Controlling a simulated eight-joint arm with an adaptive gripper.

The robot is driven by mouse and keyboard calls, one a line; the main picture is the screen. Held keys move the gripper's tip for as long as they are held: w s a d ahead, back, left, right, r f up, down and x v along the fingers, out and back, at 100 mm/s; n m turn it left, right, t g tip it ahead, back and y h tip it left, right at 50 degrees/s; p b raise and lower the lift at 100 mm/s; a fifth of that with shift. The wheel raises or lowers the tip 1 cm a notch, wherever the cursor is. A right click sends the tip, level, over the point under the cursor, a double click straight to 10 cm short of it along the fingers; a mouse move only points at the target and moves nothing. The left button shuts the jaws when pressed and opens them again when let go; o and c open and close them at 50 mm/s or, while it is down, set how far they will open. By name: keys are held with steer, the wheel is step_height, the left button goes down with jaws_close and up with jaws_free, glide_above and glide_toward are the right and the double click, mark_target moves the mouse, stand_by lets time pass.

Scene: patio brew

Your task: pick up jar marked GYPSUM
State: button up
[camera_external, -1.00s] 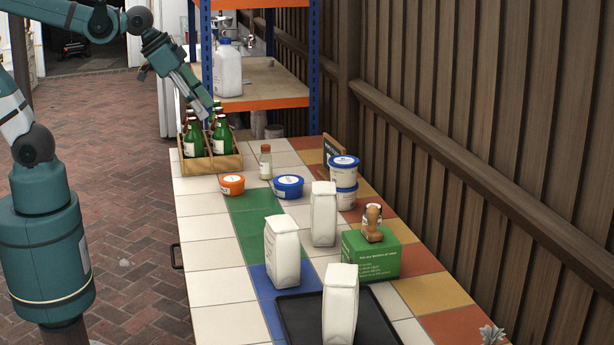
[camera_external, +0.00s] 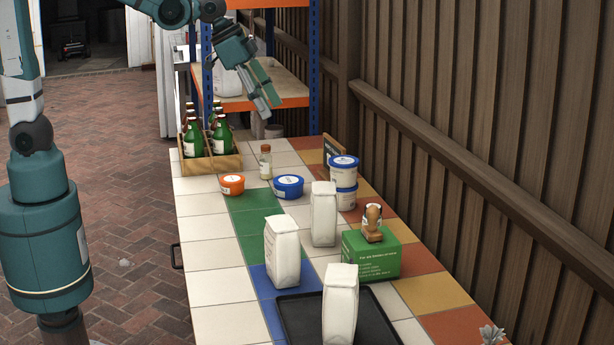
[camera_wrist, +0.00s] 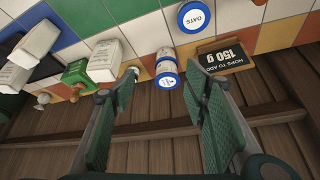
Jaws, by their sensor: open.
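No label reading GYPSUM is legible in either view. A small jar with a tan cap (camera_external: 265,162) stands upright near the far end of the tiled table. My gripper (camera_external: 274,108) is open and empty, in the air above and beyond this jar. In the wrist view its two fingers (camera_wrist: 160,100) are spread wide with nothing between them. A small pale-topped object (camera_wrist: 134,72) shows beside the left finger in the wrist view; I cannot tell what it is.
A bottle crate (camera_external: 225,163), an orange-lidded tub (camera_external: 232,185), the blue-lidded OATS tub (camera_external: 288,187) and stacked tubs (camera_external: 343,182) stand nearby. A chalkboard (camera_wrist: 225,57), white bags (camera_external: 283,252), a green box (camera_external: 371,257) and a black tray (camera_external: 300,325) are also there. The fence borders the right side.

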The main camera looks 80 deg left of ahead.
steer(key=w+d+f+m+g+p, duration=0.1)
steer(key=w+d+f+m+p, duration=0.3)
steer(key=w+d, duration=0.6)
steer(key=g+h+p, duration=0.1)
steer(key=p, duration=0.1)
glide_above(367, 205)
step_height(367, 205, down, 13)
steer(key=shift+s+a+r, duration=0.15)
steer(key=shift+s+a, duration=0.2)
steer(key=shift+a, duration=0.05)
steer(key=shift+b, duration=0.3)
steer(key=shift+x, duration=1.3)
steer(key=shift+b+x, duration=0.8)
steer(key=shift+x, duration=1.8)
steer(key=shift+s+d, duration=0.1)
steer(key=shift+s, duration=0.05)
steer(key=c, duration=0.9)
